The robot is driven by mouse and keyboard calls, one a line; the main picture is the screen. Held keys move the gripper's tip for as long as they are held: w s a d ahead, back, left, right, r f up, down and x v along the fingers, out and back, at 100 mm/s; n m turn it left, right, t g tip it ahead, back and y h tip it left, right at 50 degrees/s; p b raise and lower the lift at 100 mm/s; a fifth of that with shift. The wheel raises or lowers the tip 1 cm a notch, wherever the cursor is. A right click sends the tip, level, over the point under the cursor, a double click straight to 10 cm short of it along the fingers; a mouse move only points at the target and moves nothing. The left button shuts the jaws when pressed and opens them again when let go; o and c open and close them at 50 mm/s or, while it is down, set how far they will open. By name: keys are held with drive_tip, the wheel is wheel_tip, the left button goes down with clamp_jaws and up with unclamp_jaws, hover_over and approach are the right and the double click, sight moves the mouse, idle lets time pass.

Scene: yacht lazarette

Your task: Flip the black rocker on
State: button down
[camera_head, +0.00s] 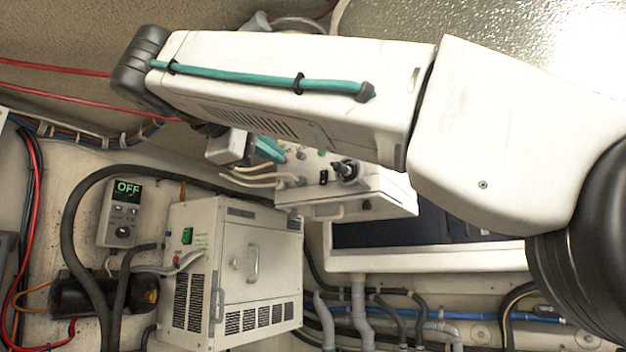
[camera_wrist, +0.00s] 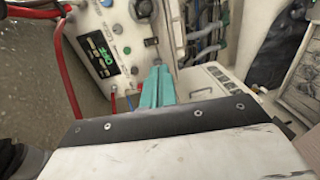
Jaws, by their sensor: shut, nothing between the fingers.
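A white control box (camera_head: 345,195) stands in the middle of the head view, partly hidden behind my arm. A small black switch that looks like the rocker (camera_head: 323,176) is on its face, beside a black knob. In the wrist view the rocker (camera_wrist: 150,41) lies just beyond my fingertips; its on or off position is too small to tell. My gripper (camera_head: 271,151) has teal fingers and is shut and empty. In the wrist view, my gripper (camera_wrist: 158,68) points at the panel face, below the rocker; I cannot tell whether it touches the panel.
A small wall unit (camera_head: 123,212) also reads OFF. A vented white cabinet (camera_head: 240,265) stands below the control box. Thick black hoses (camera_head: 80,240) and red cables (camera_head: 60,69) run at left.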

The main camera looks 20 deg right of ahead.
sight(323, 183)
drive_tip(key=shift+s+a+r, duration=0.1)
drive_tip(key=shift+a+r, duration=0.05)
drive_tip(key=shift+r, duration=0.15)
drive_tip(key=x, duration=1.4)
drive_tip(key=shift+r, duration=0.1)
